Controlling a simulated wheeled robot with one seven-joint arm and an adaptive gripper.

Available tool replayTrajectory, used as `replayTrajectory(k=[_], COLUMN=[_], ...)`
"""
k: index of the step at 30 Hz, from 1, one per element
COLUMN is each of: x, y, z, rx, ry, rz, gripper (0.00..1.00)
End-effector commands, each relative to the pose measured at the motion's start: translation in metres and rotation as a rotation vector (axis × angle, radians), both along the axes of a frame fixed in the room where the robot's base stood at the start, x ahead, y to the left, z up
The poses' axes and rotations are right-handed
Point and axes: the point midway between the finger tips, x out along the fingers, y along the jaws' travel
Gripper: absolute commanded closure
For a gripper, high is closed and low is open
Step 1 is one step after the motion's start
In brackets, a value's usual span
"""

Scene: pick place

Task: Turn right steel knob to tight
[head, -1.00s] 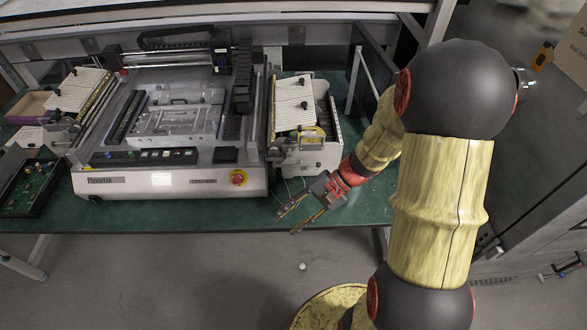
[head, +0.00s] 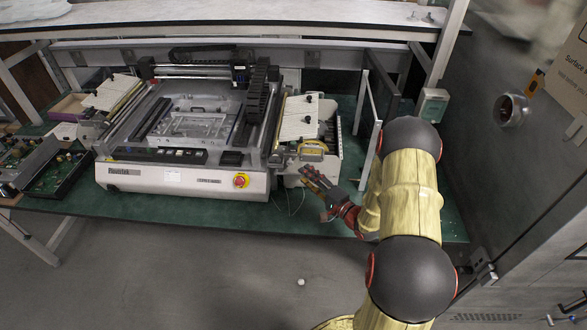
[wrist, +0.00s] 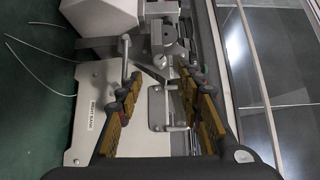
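The right feeder bank (head: 296,130) is the white unit on the right side of the machine in the head view. In the wrist view its light plate (wrist: 88,112) carries a "RIGHT BANK" label. Steel fittings (wrist: 176,52) show just beyond the fingertips, with a thin steel rod (wrist: 126,62) to their left. I cannot tell surely which part is the right steel knob. My gripper (wrist: 160,80) is open, its brown-padded fingers apart with nothing held between them. In the head view my gripper (head: 310,178) is at the front of the right bank, partly overlapping it.
The machine (head: 185,180) with a red emergency button (head: 241,180) stands left of my gripper. Thin pale wires (wrist: 40,65) lie on the green table (head: 270,222). A grey upright panel (head: 366,112) stands right of the bank. Circuit boards (head: 62,172) sit at far left.

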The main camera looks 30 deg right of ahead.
Motion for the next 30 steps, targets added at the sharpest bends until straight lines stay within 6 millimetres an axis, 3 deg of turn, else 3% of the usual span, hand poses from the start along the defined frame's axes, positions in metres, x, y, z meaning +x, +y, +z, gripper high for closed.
replayTrajectory(k=[15, 26, 30], x=[0.067, 0.072, 0.072], y=[0.015, 0.015, 0.015], z=[-0.001, 0.0, 0.0], rx=[0.0, 0.002, 0.002], ry=[0.001, 0.002, 0.001], rz=[0.005, 0.003, 0.003], gripper=[0.63, 0.63, 0.71])
